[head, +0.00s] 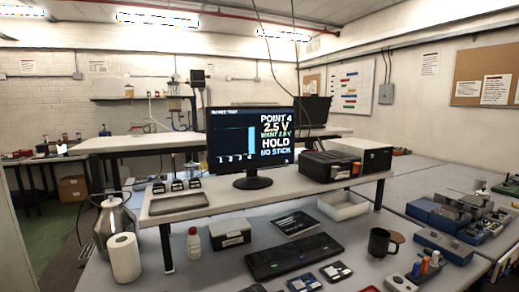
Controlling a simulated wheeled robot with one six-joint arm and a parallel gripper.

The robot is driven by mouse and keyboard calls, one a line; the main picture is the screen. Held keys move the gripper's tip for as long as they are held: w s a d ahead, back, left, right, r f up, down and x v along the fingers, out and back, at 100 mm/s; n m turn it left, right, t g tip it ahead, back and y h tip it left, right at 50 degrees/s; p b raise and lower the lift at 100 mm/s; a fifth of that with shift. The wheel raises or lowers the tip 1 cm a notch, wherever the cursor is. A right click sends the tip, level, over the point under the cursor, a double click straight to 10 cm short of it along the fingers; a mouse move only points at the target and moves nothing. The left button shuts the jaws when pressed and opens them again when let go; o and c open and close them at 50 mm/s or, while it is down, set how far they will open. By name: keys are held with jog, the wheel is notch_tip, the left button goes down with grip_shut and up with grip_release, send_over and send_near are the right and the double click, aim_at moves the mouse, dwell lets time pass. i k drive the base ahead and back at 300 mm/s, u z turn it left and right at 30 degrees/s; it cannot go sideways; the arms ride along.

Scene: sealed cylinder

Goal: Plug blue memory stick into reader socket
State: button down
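A small blue upright piece (416,270) stands at the lower right, beside an orange piece (424,266) and a white piece (434,258). It may be the blue memory stick, but it is too small to tell. The monitor (250,140) on the raised shelf reads "POINT 4", "2.5 V", "HOLD" and "NO STICK". I cannot make out the reader socket for certain. A dark box (326,166) and a white box with a black front (376,160) stand right of the monitor. My gripper is not in view.
On the bench are a keyboard (295,256), a black mug (379,242), a paper roll (124,258), a metal canister (113,222), a small bottle (193,245) and a white tray (343,205). Blue boxes (443,246) crowd the right.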

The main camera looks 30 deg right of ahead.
aim_at(417, 266)
jog(key=z, duration=0.1)
jog(key=k, duration=0.9)
jog(key=u, duration=0.8)
jog(key=i, duration=0.75)
jog(key=z, duration=2.95)
